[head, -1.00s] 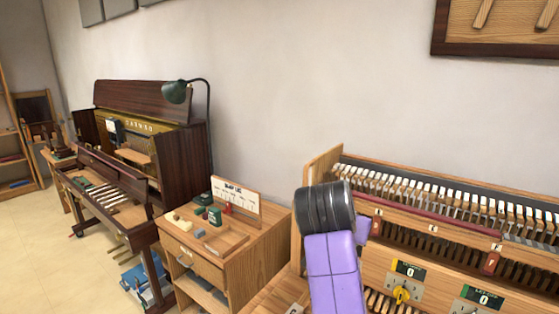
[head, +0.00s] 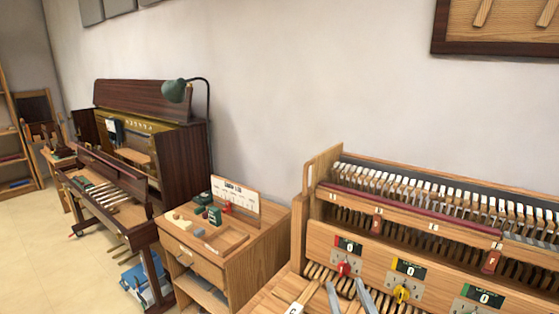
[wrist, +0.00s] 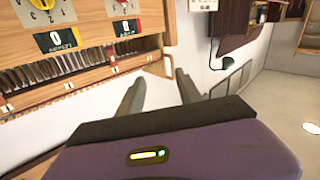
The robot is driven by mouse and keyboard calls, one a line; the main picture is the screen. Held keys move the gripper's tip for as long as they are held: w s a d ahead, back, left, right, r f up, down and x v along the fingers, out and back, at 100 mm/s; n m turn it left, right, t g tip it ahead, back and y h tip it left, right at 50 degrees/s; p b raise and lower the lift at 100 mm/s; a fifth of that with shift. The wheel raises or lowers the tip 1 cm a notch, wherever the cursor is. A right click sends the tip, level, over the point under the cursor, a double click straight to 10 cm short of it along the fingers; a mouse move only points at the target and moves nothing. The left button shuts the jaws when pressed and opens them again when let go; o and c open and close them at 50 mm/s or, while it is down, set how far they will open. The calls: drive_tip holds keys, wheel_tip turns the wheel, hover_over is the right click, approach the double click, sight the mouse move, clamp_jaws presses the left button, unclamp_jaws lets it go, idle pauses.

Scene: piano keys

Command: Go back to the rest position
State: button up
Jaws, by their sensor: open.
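My gripper (head: 346,284) shows at the bottom of the head view as two grey fingers, apart and with nothing between them. They are in front of the wooden keyboard action model (head: 325,240), below its red dial (head: 343,268). In the wrist view my gripper (wrist: 158,78) is also open and empty, with the purple wrist housing behind it. The model shows there too, turned over, at the upper left (wrist: 95,58). The rest of the arm is outside the head view.
Left of the model stands a wooden cabinet (head: 262,258) with small items and a card on top. An upright piano (head: 180,165) with a green lamp (head: 174,91) stands further left. The floor (head: 30,250) at far left is clear.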

drive_tip(key=s+d+f+g, duration=0.1)
drive_tip(key=s+d+f, duration=0.1)
drive_tip(key=s, duration=1.1)
drive_tip(key=s+d+f+m+g, duration=0.1)
drive_tip(key=s+f, duration=0.3)
drive_tip(key=s, duration=1)
drive_tip(key=s+d+f+g+h+b, duration=0.1)
drive_tip(key=s+d+f, duration=0.3)
drive_tip(key=s, duration=1)
drive_tip(key=shift+m, duration=0.3)
